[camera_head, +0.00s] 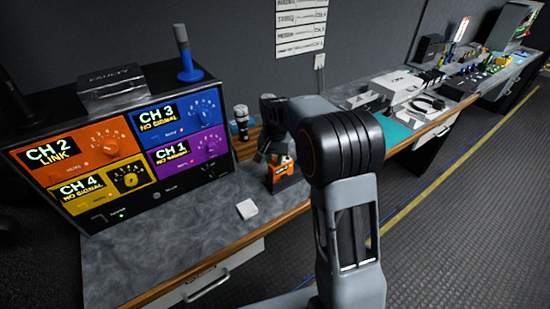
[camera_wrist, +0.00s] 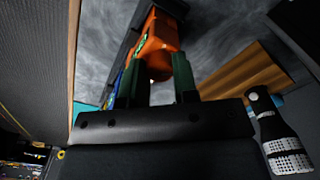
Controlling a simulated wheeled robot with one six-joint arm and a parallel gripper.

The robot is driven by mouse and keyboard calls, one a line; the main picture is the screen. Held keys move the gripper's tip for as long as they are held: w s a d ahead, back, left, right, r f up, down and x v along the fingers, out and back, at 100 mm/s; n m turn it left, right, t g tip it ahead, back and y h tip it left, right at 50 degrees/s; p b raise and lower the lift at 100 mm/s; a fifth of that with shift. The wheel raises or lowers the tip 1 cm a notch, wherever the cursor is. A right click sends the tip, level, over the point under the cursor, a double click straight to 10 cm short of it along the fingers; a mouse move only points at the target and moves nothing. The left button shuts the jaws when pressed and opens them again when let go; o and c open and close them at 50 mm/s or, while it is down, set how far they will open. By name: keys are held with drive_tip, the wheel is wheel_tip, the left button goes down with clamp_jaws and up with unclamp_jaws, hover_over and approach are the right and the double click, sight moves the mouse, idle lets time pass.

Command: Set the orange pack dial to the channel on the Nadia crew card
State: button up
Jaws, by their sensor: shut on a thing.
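The orange pack (camera_head: 283,177) stands on the grey counter in the head view, with a small green display on its front. My gripper (camera_head: 275,155) comes down on it from above. In the wrist view the gripper's two dark green fingers (camera_wrist: 159,66) are shut on the rounded near end of the orange pack (camera_wrist: 158,38); I cannot tell whether that end is its dial. The dial's setting is hidden. White strips with handwriting, perhaps crew cards (camera_head: 301,18), hang on the back wall, too small to read. The receiver's orange panel (camera_head: 75,146) reads CH 2 LINK.
The receiver (camera_head: 165,183) with blue, yellow and purple panels fills the left of the counter. A blue stand (camera_head: 188,65) is on top. A dark microphone (camera_head: 240,123) stands behind the pack; a small white block (camera_head: 246,209) lies in front. More equipment (camera_head: 405,88) lies further right.

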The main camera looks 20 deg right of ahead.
sight(275, 160)
drive_tip(key=o, duration=0.9)
drive_tip(key=shift+o, duration=0.2)
drive_tip(key=shift+r, duration=0.1)
wheel_tip(275, 160, up, 14)
drive_tip(key=shift+f, duration=0.2)
